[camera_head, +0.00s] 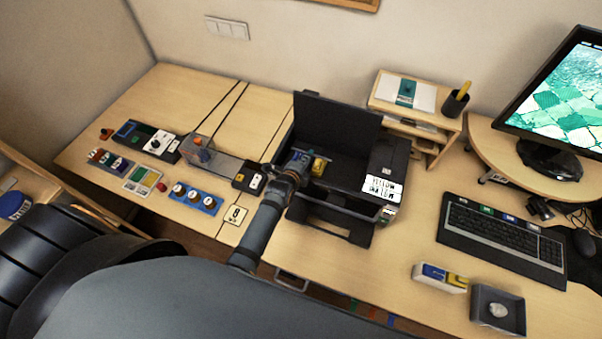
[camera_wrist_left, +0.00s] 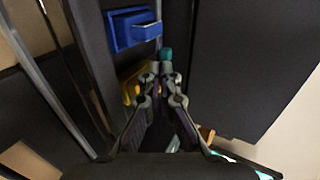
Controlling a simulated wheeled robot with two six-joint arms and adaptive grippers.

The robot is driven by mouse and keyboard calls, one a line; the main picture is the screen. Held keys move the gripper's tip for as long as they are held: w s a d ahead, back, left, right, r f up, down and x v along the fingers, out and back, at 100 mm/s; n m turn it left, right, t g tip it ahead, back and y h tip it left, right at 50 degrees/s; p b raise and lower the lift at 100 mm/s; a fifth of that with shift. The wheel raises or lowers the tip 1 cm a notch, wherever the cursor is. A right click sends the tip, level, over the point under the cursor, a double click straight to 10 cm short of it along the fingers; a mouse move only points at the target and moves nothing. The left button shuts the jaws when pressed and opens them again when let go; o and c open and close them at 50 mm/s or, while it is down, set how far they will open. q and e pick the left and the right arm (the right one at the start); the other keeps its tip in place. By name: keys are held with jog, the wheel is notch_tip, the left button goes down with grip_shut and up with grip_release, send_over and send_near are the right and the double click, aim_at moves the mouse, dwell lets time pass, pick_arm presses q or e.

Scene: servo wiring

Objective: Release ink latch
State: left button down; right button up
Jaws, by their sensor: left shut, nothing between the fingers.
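The black printer (camera_head: 385,160) stands on the desk with its lid (camera_head: 338,122) raised. Inside it is a blue part with a raised tab (camera_wrist_left: 132,28), probably the ink latch. A yellow part (camera_head: 319,166) sits beside it and also shows in the left wrist view (camera_wrist_left: 131,90). My left gripper (camera_head: 300,162) reaches into the open printer from the front. In the wrist view its fingertips (camera_wrist_left: 164,70) are together and empty, just below and right of the blue tab, apart from it in the picture. A small teal piece (camera_wrist_left: 166,53) shows at the fingertips. My right gripper is out of view.
Left of the printer are several control panels, including one with round knobs (camera_head: 196,197). A wooden shelf (camera_head: 424,118) stands behind right. A keyboard (camera_head: 503,238), a yellow-and-blue cartridge-like box (camera_head: 440,278) and a dark tray (camera_head: 478,312) lie at the right.

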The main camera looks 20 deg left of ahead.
aim_at(311, 151)
pick_arm(q)
jog(key=b+x, duration=0.1)
jog(key=x, duration=0.1)
jog(key=shift+w+f+b, duration=0.25)
jog(key=shift+w+b, duration=0.05)
jog(key=shift+b, duration=0.1)
jog(key=shift+w+r, duration=0.1)
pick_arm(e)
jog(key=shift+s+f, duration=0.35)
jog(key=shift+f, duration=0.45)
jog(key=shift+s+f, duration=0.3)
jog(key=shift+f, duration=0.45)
pick_arm(q)
jog(key=shift+w, duration=1.25)
jog(key=shift+s, duration=0.1)
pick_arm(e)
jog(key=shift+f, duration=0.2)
pick_arm(q)
jog(key=shift+r, duration=0.1)
